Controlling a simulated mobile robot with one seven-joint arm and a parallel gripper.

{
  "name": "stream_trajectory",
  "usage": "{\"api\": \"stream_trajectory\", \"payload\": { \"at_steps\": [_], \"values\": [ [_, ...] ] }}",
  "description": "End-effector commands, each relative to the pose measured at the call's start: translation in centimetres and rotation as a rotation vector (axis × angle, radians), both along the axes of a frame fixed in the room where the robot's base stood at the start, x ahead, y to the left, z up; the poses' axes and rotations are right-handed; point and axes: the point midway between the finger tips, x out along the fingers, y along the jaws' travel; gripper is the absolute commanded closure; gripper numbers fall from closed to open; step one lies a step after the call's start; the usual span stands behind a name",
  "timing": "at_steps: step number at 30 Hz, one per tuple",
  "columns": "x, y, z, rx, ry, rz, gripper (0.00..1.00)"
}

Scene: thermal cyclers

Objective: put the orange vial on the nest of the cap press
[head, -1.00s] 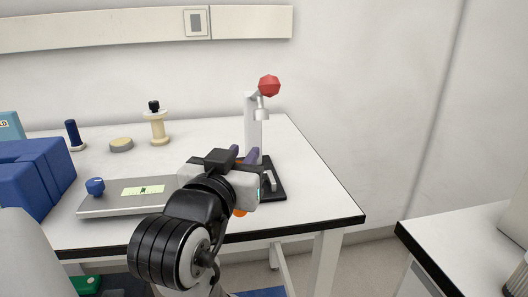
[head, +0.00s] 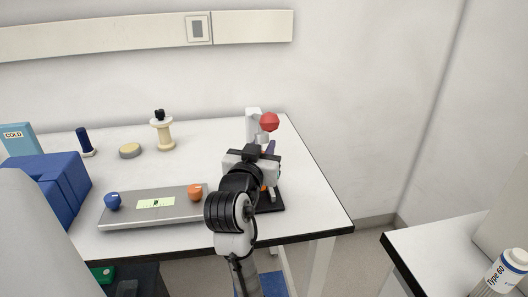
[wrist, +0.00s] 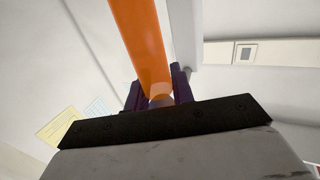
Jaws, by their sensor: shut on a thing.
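The orange vial (wrist: 143,45) is held between the dark purple fingers of my gripper (wrist: 158,92) in the wrist view. In the head view a small bit of orange, probably the vial (head: 264,187), shows just under the gripper body. The cap press has a white column (head: 253,118), a red knob (head: 269,122) and a black base (head: 270,205). My gripper (head: 270,148) is in front of the column and looks to be over the base. The nest is hidden behind my gripper, so I cannot tell whether the vial touches it.
A grey device (head: 155,217) with a small display, a blue knob (head: 113,201) and an orange knob (head: 195,192) lies left of my arm. A blue box (head: 60,185), dark blue vial (head: 84,140), yellow disc (head: 130,151) and cream spool (head: 162,132) stand further left. The table's right edge is close to the press.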

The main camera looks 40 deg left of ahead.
Motion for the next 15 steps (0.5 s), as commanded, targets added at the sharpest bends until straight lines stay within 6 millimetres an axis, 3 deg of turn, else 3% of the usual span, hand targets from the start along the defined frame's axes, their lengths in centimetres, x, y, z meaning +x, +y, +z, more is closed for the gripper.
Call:
{"api": "stream_trajectory", "payload": {
  "at_steps": [5, 15],
  "values": [
    [1.5, 0.7, -0.1, -0.001, 0.002, 0.001, 1.00],
    [1.5, 0.7, -3.4, -0.001, 0.002, 0.001, 1.00]
  ]
}}
